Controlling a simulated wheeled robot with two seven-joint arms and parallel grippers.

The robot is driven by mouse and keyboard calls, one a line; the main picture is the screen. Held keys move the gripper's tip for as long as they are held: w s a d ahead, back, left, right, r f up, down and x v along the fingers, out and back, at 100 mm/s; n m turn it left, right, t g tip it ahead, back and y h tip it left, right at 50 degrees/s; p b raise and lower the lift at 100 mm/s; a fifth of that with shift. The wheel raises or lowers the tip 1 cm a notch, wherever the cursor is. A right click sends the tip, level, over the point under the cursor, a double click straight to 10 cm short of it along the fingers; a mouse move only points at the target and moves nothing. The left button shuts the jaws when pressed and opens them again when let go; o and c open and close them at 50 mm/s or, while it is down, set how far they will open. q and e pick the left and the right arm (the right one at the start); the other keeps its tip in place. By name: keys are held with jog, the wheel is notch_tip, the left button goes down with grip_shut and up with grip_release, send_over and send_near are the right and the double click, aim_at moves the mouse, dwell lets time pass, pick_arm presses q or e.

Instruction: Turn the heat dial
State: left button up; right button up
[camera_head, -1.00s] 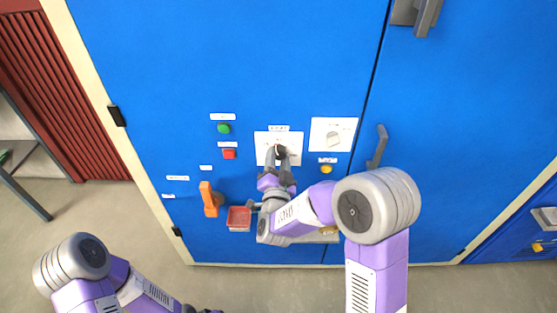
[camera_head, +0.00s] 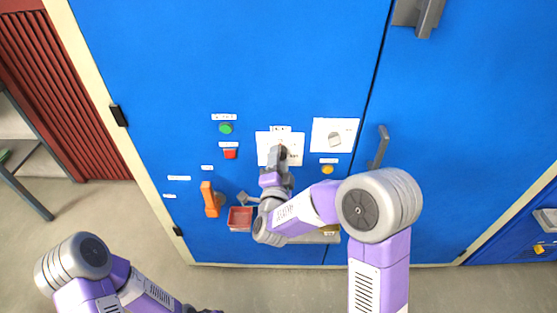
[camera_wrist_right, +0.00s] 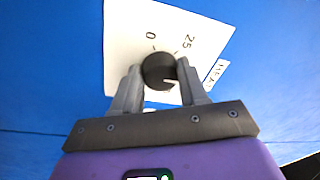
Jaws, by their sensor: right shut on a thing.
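The heat dial (camera_wrist_right: 159,71) is a round black knob with a pale pointer mark, on a white plate (camera_wrist_right: 125,35) marked 0 and 25. The plate shows in the head view (camera_head: 296,150) on the blue cabinet door. My right gripper (camera_wrist_right: 160,78) is shut on the dial, one finger on each side. In the head view the right gripper (camera_head: 279,157) hides most of the dial. The plate appears tilted in the right wrist view. My left arm shows at the lower left of the head view; its gripper is mostly cut off at the bottom edge (camera_head: 203,311).
Another white plate with a knob (camera_head: 334,135) is to the right. A green button (camera_head: 225,128), a red button (camera_head: 230,154), an orange handle (camera_head: 209,199) and a red tray (camera_head: 240,217) are to the left. A yellow button (camera_head: 327,169) and grey door handle (camera_head: 379,146) are nearby.

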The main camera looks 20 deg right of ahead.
jog(key=o, duration=1.1)
jog(key=shift+c, duration=0.2)
jog(key=v, duration=0.7)
jog(key=shift+s+a+p, duration=0.2)
jog(key=shift+s+p, duration=0.05)
jog(key=shift+p, duration=0.1)
